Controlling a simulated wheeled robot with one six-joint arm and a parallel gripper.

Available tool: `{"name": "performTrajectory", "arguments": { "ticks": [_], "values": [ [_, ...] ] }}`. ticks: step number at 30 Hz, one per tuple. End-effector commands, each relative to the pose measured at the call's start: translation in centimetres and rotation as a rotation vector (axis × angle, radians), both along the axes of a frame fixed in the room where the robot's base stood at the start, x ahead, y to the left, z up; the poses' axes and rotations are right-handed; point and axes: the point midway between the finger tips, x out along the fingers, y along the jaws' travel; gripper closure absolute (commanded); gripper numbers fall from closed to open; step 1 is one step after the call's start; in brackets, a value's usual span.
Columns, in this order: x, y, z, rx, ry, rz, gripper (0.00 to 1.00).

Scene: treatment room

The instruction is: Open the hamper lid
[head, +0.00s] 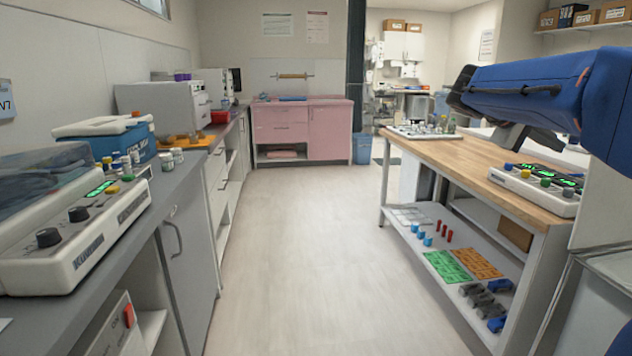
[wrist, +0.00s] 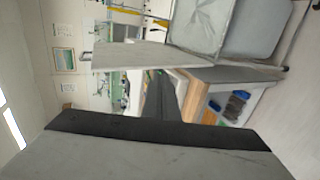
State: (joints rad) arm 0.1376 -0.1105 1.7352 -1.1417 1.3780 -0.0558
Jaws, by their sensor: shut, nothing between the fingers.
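The hamper stands at the right edge of the head view, partly cut off, with its grey rim (head: 604,264) in sight. A pale flat panel (head: 602,205), which looks like the hamper lid, stands upright along its far side, so the hamper looks open. In the sideways wrist view, the hamper's grey body (wrist: 255,25) is at the top right, with a pale liner (wrist: 200,25) beside it and the lid panel (wrist: 130,55) sticking up from it. My gripper (wrist: 157,78) is shut and empty, apart from the lid as far as I can tell.
A wooden-topped workbench (head: 440,150) stands beyond the hamper, with a control box (head: 535,188) on it and small parts on its lower shelf (head: 425,215). A grey counter (head: 170,190) runs along the left. The floor (head: 300,250) between is clear.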

Motion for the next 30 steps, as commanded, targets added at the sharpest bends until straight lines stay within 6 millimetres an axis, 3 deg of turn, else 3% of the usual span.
{"name": "performTrajectory", "arguments": {
  "ticks": [1,18,24,30],
  "values": [
    [-1.5,1.2,-1.5,0.051,-0.012,0.02,1.0],
    [-15.4,16.9,-19.8,0.663,-0.179,0.172,1.0],
    [-20.2,22.6,-25.7,0.875,-0.252,0.188,1.0],
    [-24.0,27.1,-30.4,1.048,-0.318,0.182,1.0]
  ]
}}
